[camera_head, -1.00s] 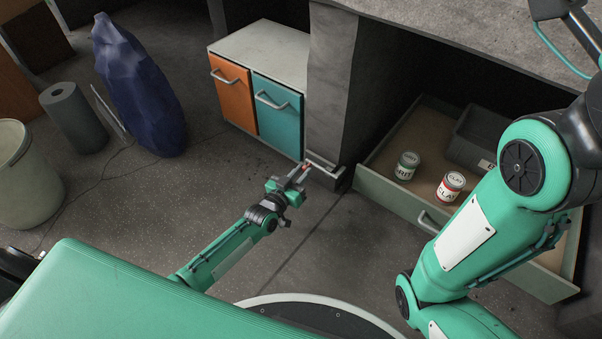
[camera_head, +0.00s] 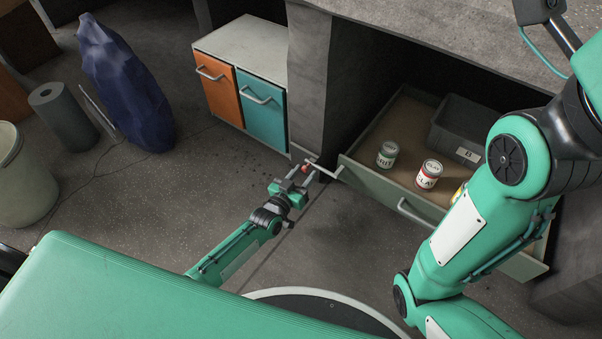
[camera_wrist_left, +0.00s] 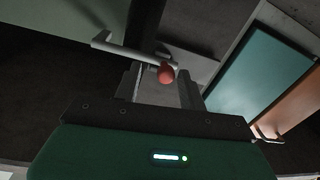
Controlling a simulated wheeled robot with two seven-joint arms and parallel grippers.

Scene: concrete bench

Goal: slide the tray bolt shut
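The tray bolt (camera_head: 324,170) is a pale grey bent rod low at the corner of the concrete pillar, beside the open drawer. It has a red knob (camera_wrist_left: 166,73) at its end, and the rod (camera_wrist_left: 122,49) runs off to the left in the left wrist view. My left gripper (camera_head: 305,172) is at the knob. In the left wrist view its two fingers (camera_wrist_left: 160,88) stand apart, with the knob between or just beyond their tips. I cannot tell whether they touch it. My right arm crosses the right side of the head view, with its gripper out of view.
The drawer (camera_head: 375,190) stands open, holding several cans (camera_head: 387,154) and a grey bin (camera_head: 462,130). A cabinet with orange (camera_head: 218,88) and teal (camera_head: 262,108) doors stands left of the pillar (camera_head: 307,85). A blue sack (camera_head: 125,90) stands farther left. Floor around my left arm is clear.

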